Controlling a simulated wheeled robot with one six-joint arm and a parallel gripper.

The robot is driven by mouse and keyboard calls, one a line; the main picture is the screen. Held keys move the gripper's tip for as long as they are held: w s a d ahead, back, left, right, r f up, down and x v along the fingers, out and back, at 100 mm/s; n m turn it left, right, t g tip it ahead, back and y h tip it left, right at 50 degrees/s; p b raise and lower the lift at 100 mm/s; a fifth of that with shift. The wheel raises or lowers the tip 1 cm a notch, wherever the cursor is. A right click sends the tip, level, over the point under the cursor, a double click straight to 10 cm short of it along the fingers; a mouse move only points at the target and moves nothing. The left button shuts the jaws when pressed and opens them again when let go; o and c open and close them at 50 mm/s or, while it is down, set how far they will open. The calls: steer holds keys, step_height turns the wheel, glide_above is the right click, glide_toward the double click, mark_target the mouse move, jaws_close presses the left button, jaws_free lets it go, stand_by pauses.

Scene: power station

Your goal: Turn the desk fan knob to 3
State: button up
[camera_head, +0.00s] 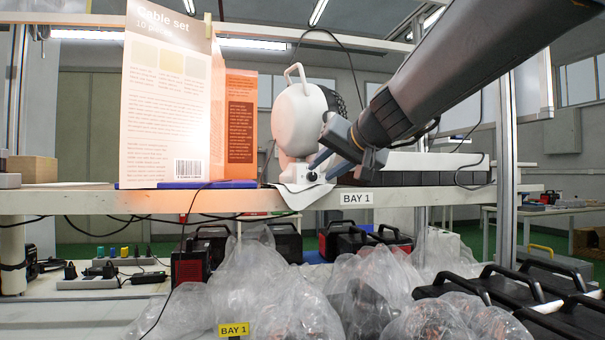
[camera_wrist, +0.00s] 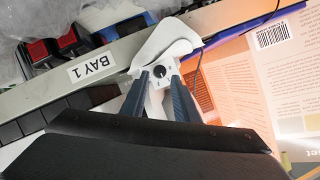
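The white desk fan (camera_head: 297,120) stands on the shelf, its round head and top handle facing left of my arm. Its base (camera_head: 312,196) overhangs the shelf's front edge. The small dark knob (camera_head: 311,177) is on the front of the base; it also shows in the wrist view (camera_wrist: 159,71). The setting it points to is too small to read. My gripper (camera_head: 318,163) is open in front of the base. In the wrist view its two fingers (camera_wrist: 159,83) are apart, one on each side of the knob, with gaps visible. I cannot tell their depth from it.
A tall "Cable set" box (camera_head: 165,100) and an orange box (camera_head: 240,115) stand left of the fan. A dark, white-topped row of units (camera_head: 430,170) lies to the right. The shelf edge carries a BAY 1 label (camera_head: 356,198). Plastic-wrapped goods (camera_head: 265,290) lie below.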

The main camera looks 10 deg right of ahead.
steer(key=shift+p+v, duration=1.95)
steer(key=shift+p, duration=0.55)
